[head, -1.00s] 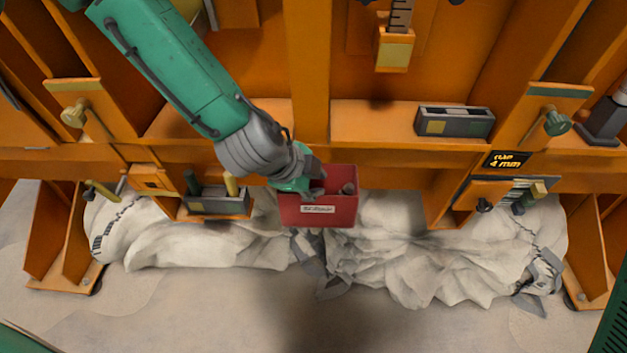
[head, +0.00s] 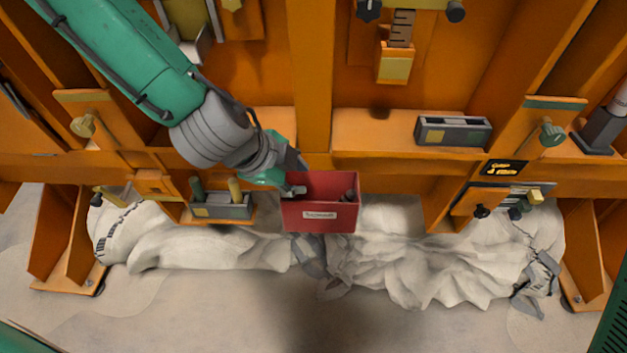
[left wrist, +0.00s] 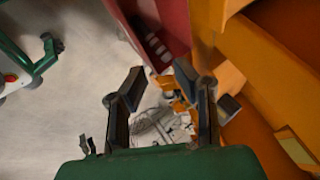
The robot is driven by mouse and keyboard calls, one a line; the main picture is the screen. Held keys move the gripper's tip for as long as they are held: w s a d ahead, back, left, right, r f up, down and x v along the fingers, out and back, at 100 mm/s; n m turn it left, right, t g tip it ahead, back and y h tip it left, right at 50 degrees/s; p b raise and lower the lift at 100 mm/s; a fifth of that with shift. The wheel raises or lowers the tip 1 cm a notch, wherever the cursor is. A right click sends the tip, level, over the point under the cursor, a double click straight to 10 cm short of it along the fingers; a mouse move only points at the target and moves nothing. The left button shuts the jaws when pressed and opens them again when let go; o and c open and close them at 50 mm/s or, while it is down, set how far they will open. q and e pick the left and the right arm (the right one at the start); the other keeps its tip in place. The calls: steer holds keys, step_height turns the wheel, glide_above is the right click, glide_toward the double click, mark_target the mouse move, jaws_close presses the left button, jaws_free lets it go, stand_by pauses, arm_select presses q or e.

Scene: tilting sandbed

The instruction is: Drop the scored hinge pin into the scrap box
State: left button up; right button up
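The red scrap box (head: 320,216) hangs at the middle of the orange frame, with a pale label on its front. A small dark piece (head: 350,195) shows inside at its right end; I cannot tell whether it is the scored hinge pin. My left gripper (head: 301,180) is at the box's left rim. In the left wrist view its two fingers (left wrist: 157,84) stand apart with nothing held between them, and the red box wall (left wrist: 165,25) is just beyond them. My right gripper is not in view.
A grey holder (head: 220,211) with a green and a yellow peg stands left of the box. Another grey tray (head: 453,134) sits on the orange ledge at right. Crumpled pale fabric (head: 430,262) lies below. Orange uprights and knobs surround the box.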

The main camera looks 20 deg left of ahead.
arm_select(q)
step_height(320, 180, up, 3)
steer(key=s+a, duration=0.2)
steer(key=s+f+n+g+h, duration=0.1)
steer(key=s+f+n+g, duration=0.35)
steer(key=s+f, duration=0.5)
steer(key=s+f+n+g, duration=0.4)
steer(key=s+f+n, duration=0.25)
steer(key=s, duration=0.55)
steer(key=a+f+n+t+y, duration=0.3)
steer(key=a+f+n+y, duration=0.1)
steer(key=a+f, duration=0.5)
steer(key=shift+s+a+n, duration=0.35)
steer(key=shift+a+n, duration=0.2)
steer(key=shift+n, duration=0.15)
steer(key=shift+w+d, duration=0.1)
steer(key=shift+d, duration=0.05)
